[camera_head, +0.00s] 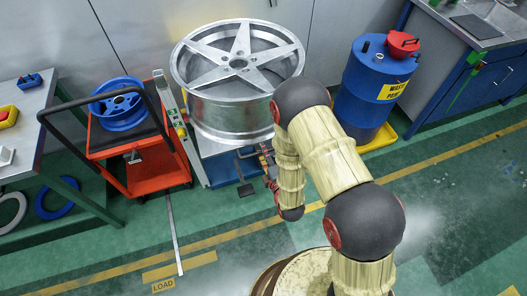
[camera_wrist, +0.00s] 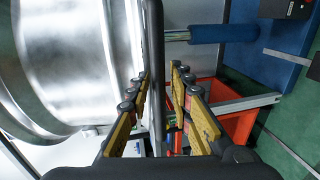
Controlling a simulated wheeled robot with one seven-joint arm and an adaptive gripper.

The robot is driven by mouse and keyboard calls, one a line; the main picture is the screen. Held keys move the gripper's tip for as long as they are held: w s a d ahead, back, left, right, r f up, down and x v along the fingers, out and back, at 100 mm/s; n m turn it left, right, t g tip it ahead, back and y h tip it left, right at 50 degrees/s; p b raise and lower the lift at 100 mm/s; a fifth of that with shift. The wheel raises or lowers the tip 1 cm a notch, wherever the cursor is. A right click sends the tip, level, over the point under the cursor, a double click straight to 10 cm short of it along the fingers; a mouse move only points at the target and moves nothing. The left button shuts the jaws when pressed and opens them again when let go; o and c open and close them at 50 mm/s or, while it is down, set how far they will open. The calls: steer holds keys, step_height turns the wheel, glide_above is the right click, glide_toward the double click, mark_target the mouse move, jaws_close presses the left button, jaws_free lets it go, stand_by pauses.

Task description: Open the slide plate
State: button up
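My gripper (camera_head: 267,163) is low beside the stand under the large silver wheel, partly hidden by my arm. In the wrist view my gripper (camera_wrist: 161,70) has its two yellow-padded fingers spread apart. A dark upright bar (camera_wrist: 153,60) runs between the fingers, closer to the left one; I cannot tell whether it touches. The silver wheel (camera_head: 238,75) rests on the blue-grey stand (camera_head: 222,168); the wheel also fills the left of the wrist view (camera_wrist: 75,55). I cannot tell for sure which part is the slide plate.
A red cart (camera_head: 150,165) with a blue wheel (camera_head: 120,105) stands left of the stand. A blue drum (camera_head: 370,95) stands at the right on a yellow tray (camera_head: 378,140). A blue cylinder (camera_wrist: 208,34) on a rod lies right of the bar.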

steer(key=shift+o, duration=0.4)
steer(key=v, duration=0.7)
steer(key=shift+s, duration=0.2)
steer(key=shift+d, duration=0.1)
